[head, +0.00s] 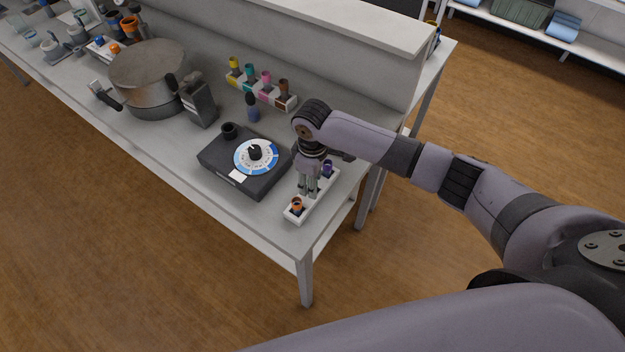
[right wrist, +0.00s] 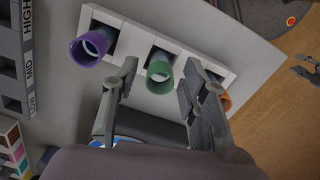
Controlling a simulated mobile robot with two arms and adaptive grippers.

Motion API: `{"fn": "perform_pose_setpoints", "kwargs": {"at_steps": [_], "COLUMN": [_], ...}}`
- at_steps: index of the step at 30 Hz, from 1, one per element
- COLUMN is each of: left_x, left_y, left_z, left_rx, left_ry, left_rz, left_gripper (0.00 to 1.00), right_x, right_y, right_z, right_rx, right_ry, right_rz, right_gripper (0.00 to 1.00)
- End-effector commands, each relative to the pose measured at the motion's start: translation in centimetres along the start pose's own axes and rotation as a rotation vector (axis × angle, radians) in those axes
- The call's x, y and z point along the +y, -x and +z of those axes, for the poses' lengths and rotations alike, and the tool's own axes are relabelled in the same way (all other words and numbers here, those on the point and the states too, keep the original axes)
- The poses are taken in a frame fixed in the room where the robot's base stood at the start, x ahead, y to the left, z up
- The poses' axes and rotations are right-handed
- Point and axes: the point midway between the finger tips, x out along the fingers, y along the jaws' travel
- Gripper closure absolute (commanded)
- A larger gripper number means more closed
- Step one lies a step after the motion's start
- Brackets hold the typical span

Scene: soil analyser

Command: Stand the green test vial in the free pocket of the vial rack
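The white vial rack (head: 323,203) stands near the right front corner of the table. It also shows in the right wrist view (right wrist: 213,66). A purple vial (head: 328,168) stands at its far end and an orange vial (head: 297,204) at its near end. The green vial (right wrist: 160,77) stands in the middle of the rack in the right wrist view, between the other two. My right gripper (head: 308,190) points down over the middle of the rack. Its fingers (right wrist: 160,72) are open around the green vial, with gaps showing. In the head view the fingers hide the green vial.
A dark analyser with a blue-white dial (head: 256,156) sits left of the rack. A round metal pan (head: 150,76) stands farther left. The table's front edge is close to the rack.

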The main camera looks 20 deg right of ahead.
Motion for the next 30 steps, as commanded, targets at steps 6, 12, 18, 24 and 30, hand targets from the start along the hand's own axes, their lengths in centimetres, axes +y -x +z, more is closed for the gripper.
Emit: {"fn": "perform_pose_setpoints", "kwargs": {"at_steps": [6, 12, 18, 24, 30], "left_x": [0.1, 0.1, 0.1, 0.1, 0.1], "left_y": [-0.8, -1.6, -2.0, -2.1, -2.1], "left_z": [0.0, 0.1, 0.1, 0.1, 0.1], "left_rx": [0.001, 0.001, 0.001, 0.001, 0.001], "left_ry": [-0.002, -0.002, -0.002, -0.002, -0.002], "left_rz": [0.001, 0.001, 0.001, 0.001, 0.001], "left_gripper": [0.64, 0.64, 0.64, 0.64, 0.64], "right_x": [0.1, 0.1, 0.1, 0.0, 0.0], "right_y": [3.5, 7.8, 10.9, 11.9, 12.0], "right_z": [-0.2, -0.2, -0.1, -0.1, -0.1], "right_rx": [0.007, 0.006, 0.004, 0.002, 0.002], "right_ry": [0.001, 0.001, 0.0, -0.001, 0.0], "right_rz": [0.004, 0.002, 0.001, 0.0, -0.001], "right_gripper": [0.6, 0.6, 0.6, 0.6, 0.6]}}
